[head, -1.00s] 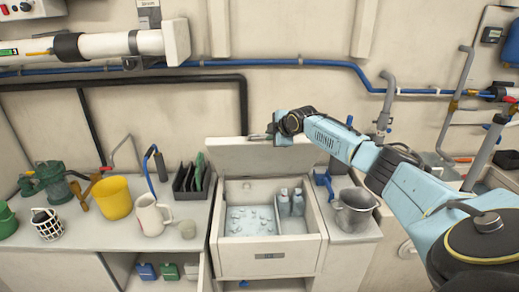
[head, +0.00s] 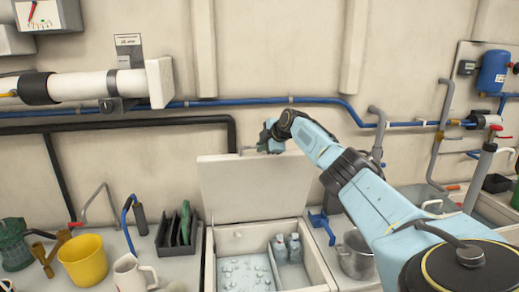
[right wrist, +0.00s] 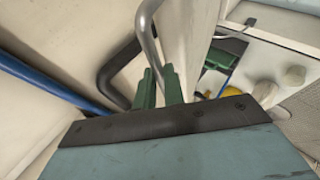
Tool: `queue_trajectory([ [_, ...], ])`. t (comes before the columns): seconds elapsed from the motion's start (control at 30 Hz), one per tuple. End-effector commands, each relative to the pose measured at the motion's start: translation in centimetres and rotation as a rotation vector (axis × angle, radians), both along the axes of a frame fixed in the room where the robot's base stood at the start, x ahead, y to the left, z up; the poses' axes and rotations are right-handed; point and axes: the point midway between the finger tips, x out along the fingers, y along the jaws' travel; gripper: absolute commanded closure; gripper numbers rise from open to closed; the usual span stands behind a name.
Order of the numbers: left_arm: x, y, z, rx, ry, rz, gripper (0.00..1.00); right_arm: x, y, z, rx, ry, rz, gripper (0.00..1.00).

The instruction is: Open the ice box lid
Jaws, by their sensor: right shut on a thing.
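The ice box (head: 318,268) is set into the counter, and its white lid (head: 257,188) stands raised, nearly upright, at the back of the opening. Ice pieces and two grey bottles (head: 287,249) show inside the box. My right gripper (head: 263,148) is at the lid's top edge. In the right wrist view, its green fingers (right wrist: 160,88) are shut on the lid's grey metal handle (right wrist: 148,32). Part of the handle is hidden by the fingers. My left gripper is not in view.
A black rack (head: 178,230), a yellow bucket (head: 83,260) and a white jug (head: 130,274) stand left of the box. A metal pot (head: 355,256) stands to its right. A black pipe (head: 120,124) and a blue pipe (head: 250,102) run along the wall behind.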

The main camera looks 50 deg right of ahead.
Motion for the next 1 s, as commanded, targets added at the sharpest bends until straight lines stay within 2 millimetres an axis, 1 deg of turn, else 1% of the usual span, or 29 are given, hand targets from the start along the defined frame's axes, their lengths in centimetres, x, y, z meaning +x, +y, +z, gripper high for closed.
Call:
queue_trajectory([
  [0.3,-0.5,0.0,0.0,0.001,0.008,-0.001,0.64,0.0,0.0,0.1,-0.001,-0.003,0.002,1.0],
  [0.33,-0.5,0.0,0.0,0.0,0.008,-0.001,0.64,0.0,0.0,0.1,0.0,-0.003,0.001,0.88],
  [0.5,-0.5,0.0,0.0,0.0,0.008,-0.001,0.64,0.0,0.0,0.1,0.0,-0.001,0.0,0.67],
  [0.8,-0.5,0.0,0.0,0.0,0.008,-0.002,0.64,-0.1,0.0,0.1,0.0,0.0,0.0,0.67],
  [1.0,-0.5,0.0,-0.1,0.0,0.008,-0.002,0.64,-1.0,-0.1,0.7,-0.001,0.0,-0.001,0.67],
])
